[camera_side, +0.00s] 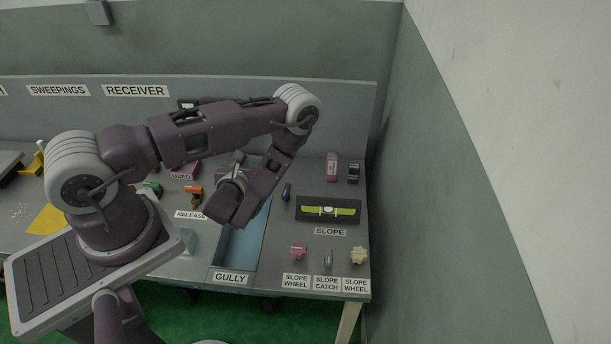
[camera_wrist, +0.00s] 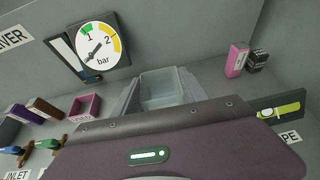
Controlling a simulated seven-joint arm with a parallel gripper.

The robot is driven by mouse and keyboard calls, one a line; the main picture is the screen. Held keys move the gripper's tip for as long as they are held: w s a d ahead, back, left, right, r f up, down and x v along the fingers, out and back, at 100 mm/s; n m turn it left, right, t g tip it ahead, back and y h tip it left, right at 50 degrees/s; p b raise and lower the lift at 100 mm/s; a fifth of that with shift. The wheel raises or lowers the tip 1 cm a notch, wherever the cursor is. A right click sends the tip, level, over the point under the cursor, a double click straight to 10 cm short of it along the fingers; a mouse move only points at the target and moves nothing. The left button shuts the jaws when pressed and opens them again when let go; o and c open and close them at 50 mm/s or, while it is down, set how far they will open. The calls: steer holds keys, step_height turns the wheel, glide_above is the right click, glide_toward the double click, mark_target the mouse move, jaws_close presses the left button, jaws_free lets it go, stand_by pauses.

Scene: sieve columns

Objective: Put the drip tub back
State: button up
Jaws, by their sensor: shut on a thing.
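My gripper (camera_side: 233,177) is over the far part of the gully (camera_side: 243,247), largely covered by my wrist and forearm in the side view. A pale, translucent open tub (camera_wrist: 163,88), which looks like the drip tub, shows just beyond the casing edge. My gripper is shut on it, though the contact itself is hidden.
A pressure gauge (camera_wrist: 102,46) is behind, left of the tub. A pink open box (camera_wrist: 83,106) stands left. A pink carton (camera_wrist: 236,59) and a dark box (camera_wrist: 257,61) stand right. A green-yellow level (camera_side: 329,209), a pink wheel (camera_side: 298,251) and a cream wheel (camera_side: 359,255) are right of the gully.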

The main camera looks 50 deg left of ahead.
steer(key=w+a+r+m+t+h, duration=0.1)
steer(key=w+m+h, duration=0.1)
steer(key=w, duration=0.8)
steer(key=w+r+m+t+h, duration=0.2)
steer(key=w, duration=0.7)
steer(key=f, duration=1.4)
steer(key=shift+w+a+f, duration=0.2)
steer(key=shift+f, duration=0.45)
steer(key=o, duration=1.4)
steer(key=shift+f, duration=0.1)
steer(key=shift+c, duration=0.2)
